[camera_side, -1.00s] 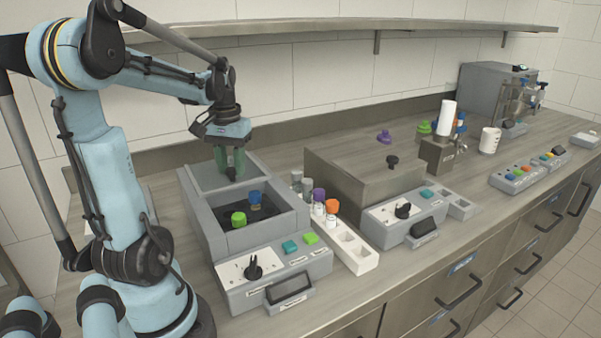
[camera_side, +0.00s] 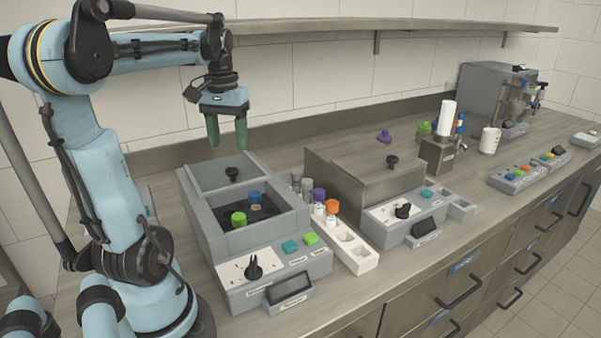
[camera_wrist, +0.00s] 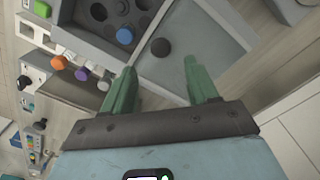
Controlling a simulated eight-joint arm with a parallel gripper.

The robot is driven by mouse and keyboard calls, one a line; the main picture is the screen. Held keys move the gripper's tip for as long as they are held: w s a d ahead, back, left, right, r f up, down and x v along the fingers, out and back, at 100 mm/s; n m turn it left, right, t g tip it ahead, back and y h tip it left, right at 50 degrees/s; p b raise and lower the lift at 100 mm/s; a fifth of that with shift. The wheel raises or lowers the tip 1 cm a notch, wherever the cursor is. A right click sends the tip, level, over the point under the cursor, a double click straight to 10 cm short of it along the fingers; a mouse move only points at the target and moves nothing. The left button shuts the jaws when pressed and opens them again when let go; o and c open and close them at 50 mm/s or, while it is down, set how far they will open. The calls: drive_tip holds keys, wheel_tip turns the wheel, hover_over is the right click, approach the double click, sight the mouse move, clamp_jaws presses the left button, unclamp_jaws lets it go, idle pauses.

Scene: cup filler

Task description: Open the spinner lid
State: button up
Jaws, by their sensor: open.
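The spinner (camera_side: 197,223) is a grey box at the left of the bench. Its grey lid (camera_side: 205,175) is slid to the back, and the dark chamber (camera_side: 268,211) in front of it is uncovered. A green-capped tube (camera_side: 239,219) and a blue-capped tube (camera_side: 254,198) stand in the chamber. The lid's black knob (camera_side: 232,174) stands free; it also shows in the wrist view (camera_wrist: 160,47). My gripper (camera_side: 227,147) is above the lid, its green fingers apart and empty. In the wrist view the fingers (camera_wrist: 157,80) are spread, with the knob beyond them.
A white rack (camera_side: 350,246) with orange- and purple-capped tubes stands right of the spinner. A second grey box with a closed lid (camera_side: 365,163) and black knob is beyond it. The spinner's front panel (camera_side: 275,275) carries a dial and buttons. A shelf (camera_side: 330,27) runs along the wall.

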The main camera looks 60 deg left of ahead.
drive_tip(key=shift+r, duration=2.65)
drive_tip(key=w+d+f+m+t, duration=0.2)
drive_tip(key=d+f+m, duration=0.1)
drive_tip(key=d, duration=0.5)
drive_tip(key=w+d+f+m+t, duration=0.2)
drive_tip(key=d+f, duration=0.3)
drive_tip(key=d, duration=0.4)
drive_tip(key=w+d+f+m+t, duration=0.3)
drive_tip(key=d+f+m, duration=0.1)
drive_tip(key=d, duration=0.4)
drive_tip(key=shift+d, duration=0.35)
